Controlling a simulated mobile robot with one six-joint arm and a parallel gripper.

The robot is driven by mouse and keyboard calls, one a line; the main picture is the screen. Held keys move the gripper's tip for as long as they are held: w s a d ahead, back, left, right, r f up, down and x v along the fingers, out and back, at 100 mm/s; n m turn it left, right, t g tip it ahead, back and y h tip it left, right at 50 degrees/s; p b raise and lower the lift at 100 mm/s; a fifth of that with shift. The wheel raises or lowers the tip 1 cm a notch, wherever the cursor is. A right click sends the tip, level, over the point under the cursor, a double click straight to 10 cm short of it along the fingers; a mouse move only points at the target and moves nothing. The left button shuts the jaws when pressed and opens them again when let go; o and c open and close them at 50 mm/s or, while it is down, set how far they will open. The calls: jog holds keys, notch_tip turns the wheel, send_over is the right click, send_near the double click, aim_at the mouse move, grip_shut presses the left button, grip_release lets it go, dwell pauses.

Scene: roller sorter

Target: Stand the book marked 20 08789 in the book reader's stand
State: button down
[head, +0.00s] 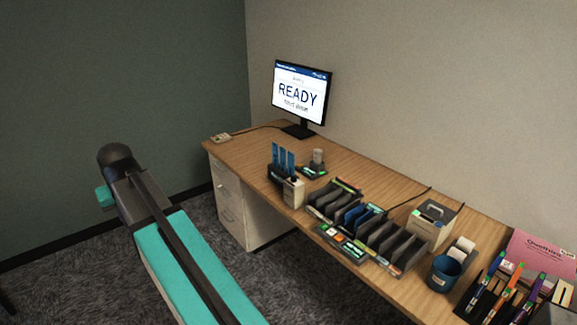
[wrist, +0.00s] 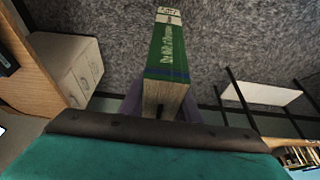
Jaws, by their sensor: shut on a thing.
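A green book (wrist: 166,62) is held in my gripper (wrist: 160,108), in the wrist view. Its spine has pale lettering and a blue band, and a small white label sits at its far end. The label is too small to read, so I cannot tell whether it says 20 08789. The purple-grey fingers are shut on either side of the book, over the carpet and away from the desk. In the head view my gripper and the book do not show. A small dark device with a green light (head: 312,172) on the desk may be the book reader; I cannot make out its stand.
A monitor (head: 300,94) reading READY stands at the desk's far end. Blue uprights (head: 283,160), a white box (head: 293,192), dark slotted racks (head: 366,224), a grey box (head: 434,222) and a blue cup (head: 445,272) crowd the desk (head: 236,150). Its far left end has bare wood.

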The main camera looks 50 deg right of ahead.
jog(key=s+d+m+g+h+p, duration=0.1)
jog(key=s+d+m, duration=0.2)
jog(key=d, duration=1)
jog(key=s+d+f+m+h, duration=0.1)
jog(key=s+d+m, duration=0.25)
jog(key=d, duration=0.95)
jog(key=s+d+m+g+h+p, duration=0.1)
jog(key=s+d+m, duration=0.25)
jog(key=d, duration=0.95)
jog(key=s+d+f+m+g, duration=0.1)
jog(key=s+d+m, duration=0.3)
jog(key=s+d, duration=1)
jog(key=s+d+f+m+g+p, duration=0.1)
jog(key=s+d+m, duration=0.3)
jog(key=s+d, duration=1.1)
jog(key=shift+s+f+g, duration=0.3)
jog(key=shift+s+g, duration=0.4)
jog(key=shift+s, duration=0.3)
jog(key=shift+f, duration=0.15)
notch_tip(320, 180, down, 9)
jog(key=b, duration=0.3)
jog(key=shift+b, duration=0.4)
jog(key=shift+f, duration=0.55)
jog(key=c, duration=1.3)
grip_release()
